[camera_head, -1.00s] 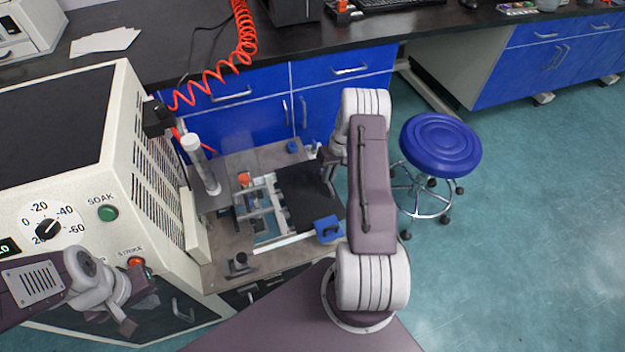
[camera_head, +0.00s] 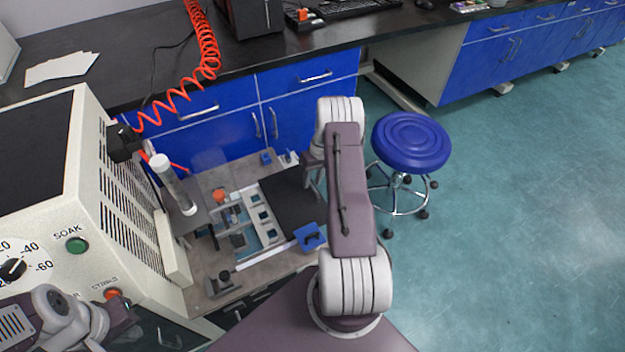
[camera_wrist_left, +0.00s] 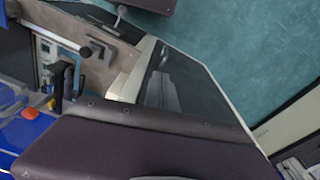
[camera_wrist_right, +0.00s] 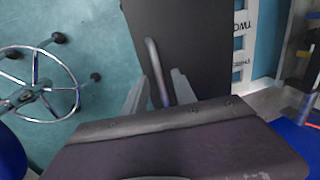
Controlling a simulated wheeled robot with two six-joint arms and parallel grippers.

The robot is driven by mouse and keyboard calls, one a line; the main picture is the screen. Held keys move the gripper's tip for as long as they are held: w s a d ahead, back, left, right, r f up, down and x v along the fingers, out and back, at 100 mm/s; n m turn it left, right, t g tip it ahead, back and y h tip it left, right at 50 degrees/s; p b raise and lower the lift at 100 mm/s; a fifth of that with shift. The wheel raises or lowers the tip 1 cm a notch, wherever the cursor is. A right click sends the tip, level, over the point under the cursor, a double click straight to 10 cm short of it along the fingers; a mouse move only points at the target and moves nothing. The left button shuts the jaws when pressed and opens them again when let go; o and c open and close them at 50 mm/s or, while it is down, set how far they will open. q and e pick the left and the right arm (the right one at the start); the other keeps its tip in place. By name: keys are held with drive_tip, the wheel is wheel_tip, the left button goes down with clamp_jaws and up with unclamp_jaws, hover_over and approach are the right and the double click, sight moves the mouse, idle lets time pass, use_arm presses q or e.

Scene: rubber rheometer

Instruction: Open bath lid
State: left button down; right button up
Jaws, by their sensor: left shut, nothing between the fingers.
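The bath lid is a black panel (camera_head: 287,200) on the right side of the bench top in the head view, and it fills the upper middle of the right wrist view (camera_wrist_right: 205,35). A grey bar handle (camera_wrist_right: 152,62) stands on it. My right gripper (camera_wrist_right: 158,80) has one finger on each side of this handle; I cannot tell whether they press on it. The bath (camera_head: 262,238), with small square openings, is uncovered left of the lid. My left gripper (camera_head: 128,312) is shut and empty beside the machine front at lower left.
A white machine (camera_head: 90,190) with dial and buttons stands at the left. A clear cylinder (camera_head: 174,184), an orange cap (camera_head: 220,195) and a blue block (camera_head: 310,237) are around the bath. A blue stool (camera_head: 411,142) stands right of my right arm. Floor beyond is free.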

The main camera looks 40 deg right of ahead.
wheel_tip(320, 180, up, 9)
drive_tip(key=d+p, duration=0.1)
drive_tip(key=p, duration=0.1)
drive_tip(key=shift+s+d+p, duration=0.25)
drive_tip(key=shift+d+p, duration=0.1)
drive_tip(key=shift+p, duration=0.05)
drive_tip(key=shift+f, duration=0.1)
